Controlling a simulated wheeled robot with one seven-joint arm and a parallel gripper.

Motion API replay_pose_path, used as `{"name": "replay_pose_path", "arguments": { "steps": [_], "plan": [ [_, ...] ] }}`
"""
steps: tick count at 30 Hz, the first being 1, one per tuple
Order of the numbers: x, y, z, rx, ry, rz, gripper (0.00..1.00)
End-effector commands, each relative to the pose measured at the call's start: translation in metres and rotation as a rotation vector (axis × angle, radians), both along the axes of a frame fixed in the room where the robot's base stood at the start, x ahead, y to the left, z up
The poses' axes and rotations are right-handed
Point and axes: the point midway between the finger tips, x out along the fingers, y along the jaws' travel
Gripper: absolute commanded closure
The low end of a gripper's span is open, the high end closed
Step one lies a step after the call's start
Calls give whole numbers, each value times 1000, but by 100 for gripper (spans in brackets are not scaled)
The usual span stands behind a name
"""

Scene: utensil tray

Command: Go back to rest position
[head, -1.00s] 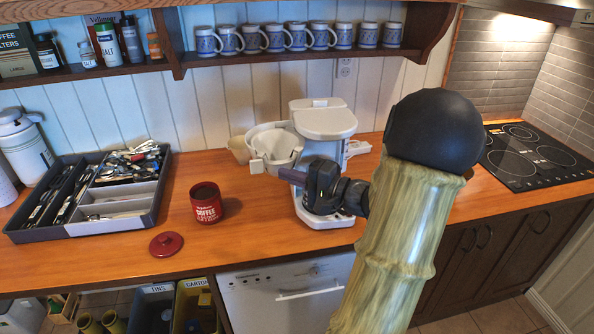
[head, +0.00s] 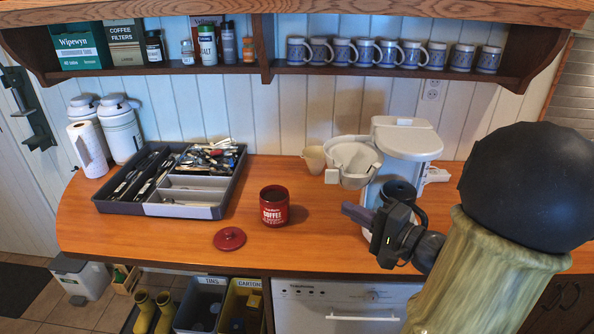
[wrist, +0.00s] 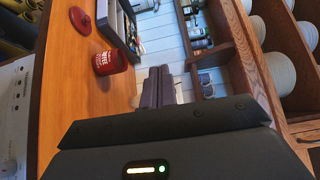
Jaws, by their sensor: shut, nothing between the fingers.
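My gripper (head: 357,214) is shut and empty. In the head view it is in front of the white coffee maker (head: 408,140), over the counter's front right part, with its fingers pointing left. In the wrist view the shut fingers (wrist: 159,88) point toward the wall and shelf side. The red coffee can (head: 274,206) stands upright and open on the counter to the left of my gripper, apart from it. Its red lid (head: 229,239) lies on the counter in front of it. The can (wrist: 110,62) and lid (wrist: 79,18) also show in the wrist view.
A grey utensil tray (head: 185,210) with cutlery sits at the counter's left. Several mugs (head: 388,52) line the shelf above. Flasks (head: 121,130) and a paper roll (head: 88,150) stand at the back left. Bare wooden counter (head: 330,230) lies between can and coffee maker.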

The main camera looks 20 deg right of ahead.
Motion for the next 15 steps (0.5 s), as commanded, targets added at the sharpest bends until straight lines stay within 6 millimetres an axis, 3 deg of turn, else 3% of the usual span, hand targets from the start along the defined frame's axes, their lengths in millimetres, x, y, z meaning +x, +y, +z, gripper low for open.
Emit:
{"name": "replay_pose_path", "arguments": {
  "steps": [7, 11, 15],
  "plan": [
    [2, 13, -6, -2, 42, 48, 100],
    [3, 51, -24, -13, 175, 182, 100],
    [-9, 102, -56, -78, 395, 374, 100]
  ]
}}
